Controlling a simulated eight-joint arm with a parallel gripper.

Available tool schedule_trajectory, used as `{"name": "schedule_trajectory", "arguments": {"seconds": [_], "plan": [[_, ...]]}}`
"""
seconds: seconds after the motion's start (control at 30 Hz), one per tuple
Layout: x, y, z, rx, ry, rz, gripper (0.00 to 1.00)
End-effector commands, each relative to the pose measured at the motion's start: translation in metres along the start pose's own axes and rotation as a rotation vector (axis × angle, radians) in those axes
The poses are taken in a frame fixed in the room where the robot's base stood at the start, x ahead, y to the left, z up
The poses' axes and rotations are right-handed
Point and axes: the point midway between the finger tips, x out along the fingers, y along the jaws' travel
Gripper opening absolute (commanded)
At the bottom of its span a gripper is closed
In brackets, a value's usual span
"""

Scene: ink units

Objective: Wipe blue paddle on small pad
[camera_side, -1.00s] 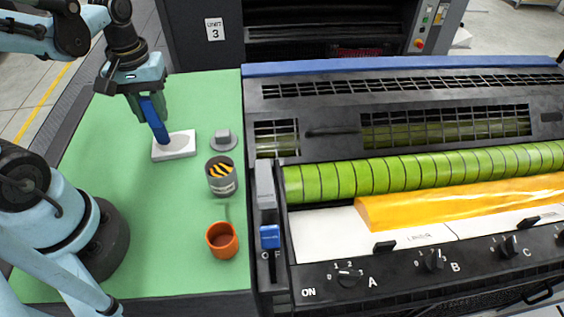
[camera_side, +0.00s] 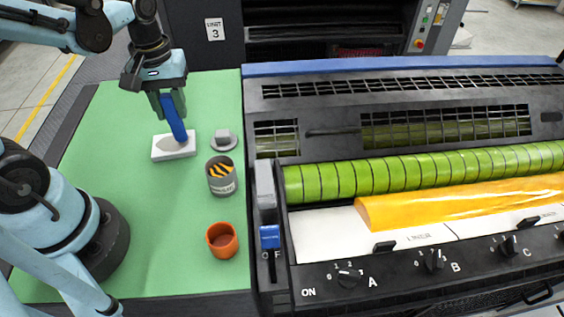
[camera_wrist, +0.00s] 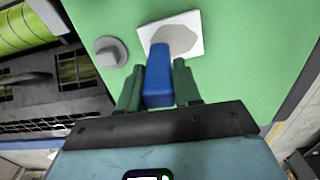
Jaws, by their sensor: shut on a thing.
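My gripper (camera_side: 173,101) is shut on the blue paddle (camera_side: 175,121), which points down and slightly to the right. The paddle's lower end is at the right part of the small white pad (camera_side: 163,153), and I cannot tell for sure whether it touches. The pad has a grey smear (camera_side: 172,146) on its top. In the wrist view the paddle (camera_wrist: 159,78) is between the gripper's green fingers (camera_wrist: 158,88), with its tip over the near edge of the pad (camera_wrist: 192,47). The grey smear (camera_wrist: 173,40) shows beyond the tip.
A grey knobbed lid (camera_side: 223,141) lies right of the pad. A grey can with a striped label (camera_side: 221,178) and an orange cup (camera_side: 222,240) stand nearer on the green mat (camera_side: 150,220). The press (camera_side: 400,160) with green rollers borders the mat at right.

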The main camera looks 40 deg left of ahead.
Motion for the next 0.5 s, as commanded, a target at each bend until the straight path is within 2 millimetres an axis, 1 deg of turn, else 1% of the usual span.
{"name": "schedule_trajectory", "arguments": {"seconds": [0.1, 0.27, 0.37, 0.5], "plan": [[0.001, 0.007, -0.001, 0.002, 0.000, 0.000, 0.00], [0.000, 0.012, -0.001, 0.001, 0.000, 0.000, 0.00], [-0.007, 0.012, -0.001, 0.000, 0.000, 0.000, 0.00], [-0.022, 0.012, -0.001, 0.000, 0.000, 0.000, 0.00]]}}
